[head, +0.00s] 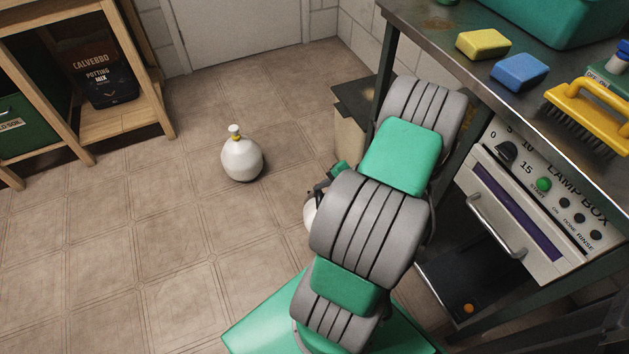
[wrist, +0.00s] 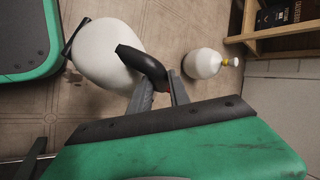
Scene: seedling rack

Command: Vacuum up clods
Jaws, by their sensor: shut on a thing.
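My gripper (wrist: 160,80) is shut on the dark handle of a rounded white object, which looks like a hand-held vacuum (wrist: 103,52). The white body hangs beyond the fingers at the upper left of the wrist view, above the tiled floor. A dark narrow part sticks out at its left side. In the head view my arm hides most of the vacuum, and only a pale edge (head: 309,215) shows left of the arm. My fingers are hidden there too.
A white bottle with a yellow collar (head: 241,160) stands on the open floor. A wooden shelf (head: 125,122) holding a potting mix bag (head: 103,79) is at left. A metal bench (head: 440,22) at right carries sponges and a yellow brush (head: 588,115), above the lamp box (head: 540,205).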

